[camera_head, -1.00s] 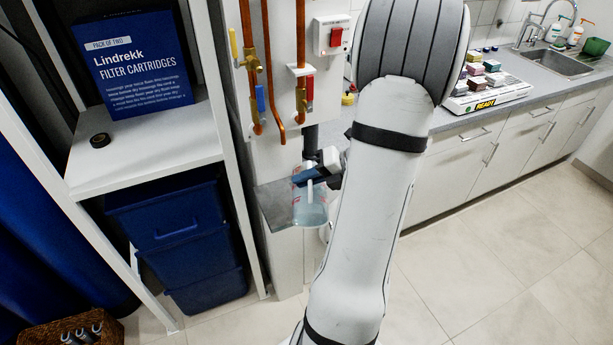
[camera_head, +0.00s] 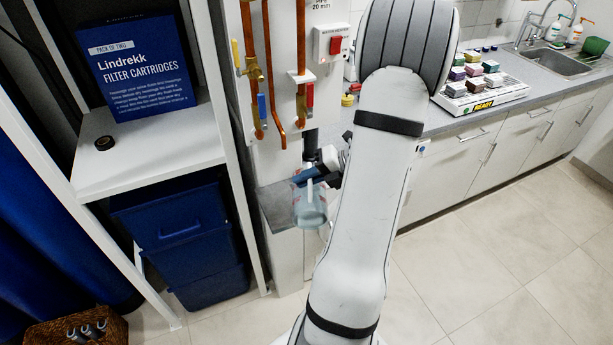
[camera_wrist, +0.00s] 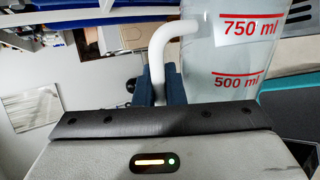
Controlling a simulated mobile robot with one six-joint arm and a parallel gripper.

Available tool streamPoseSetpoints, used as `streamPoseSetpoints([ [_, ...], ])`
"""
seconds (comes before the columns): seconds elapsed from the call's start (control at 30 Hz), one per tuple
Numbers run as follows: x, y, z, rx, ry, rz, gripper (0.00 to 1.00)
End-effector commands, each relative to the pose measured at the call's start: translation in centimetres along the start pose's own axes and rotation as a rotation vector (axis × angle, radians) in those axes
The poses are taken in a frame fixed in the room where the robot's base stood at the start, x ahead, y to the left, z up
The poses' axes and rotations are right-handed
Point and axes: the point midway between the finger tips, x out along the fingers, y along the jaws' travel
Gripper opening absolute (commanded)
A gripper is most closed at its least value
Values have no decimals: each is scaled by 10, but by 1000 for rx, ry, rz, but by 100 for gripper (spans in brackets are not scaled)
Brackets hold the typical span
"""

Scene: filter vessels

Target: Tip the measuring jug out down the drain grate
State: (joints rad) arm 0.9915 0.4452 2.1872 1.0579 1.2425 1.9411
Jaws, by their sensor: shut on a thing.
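The clear measuring jug (camera_head: 311,212) is held in the air in front of the grey metal ledge, left of my arm. In the wrist view the jug (camera_wrist: 238,55) fills the upper right, with red 750 ml and 500 ml marks. Its white handle (camera_wrist: 158,50) runs down between the blue fingers of my gripper (camera_wrist: 160,88), which are shut on it. In the head view my gripper (camera_head: 318,176) is at the jug's upper side, partly behind my arm. The jug looks somewhat tilted; its liquid level is unclear. I cannot make out the drain grate.
The grey ledge (camera_head: 272,208) is close beside the jug. Copper pipes with valves (camera_head: 262,90) and a red switch (camera_head: 336,45) are on the panel above. A shelf (camera_head: 150,155) with blue bins (camera_head: 180,235) stands left. Open tiled floor (camera_head: 480,250) lies to the right.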

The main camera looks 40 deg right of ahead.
Motion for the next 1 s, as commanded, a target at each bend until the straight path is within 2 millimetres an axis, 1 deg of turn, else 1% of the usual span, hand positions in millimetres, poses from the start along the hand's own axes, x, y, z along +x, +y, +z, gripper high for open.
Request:
streamPoseSetpoints([
  [0.77, -3, 4, 10, 75, 45, 0, 0],
  [1.0, -4, 6, 17, 124, 76, 2, 0],
])
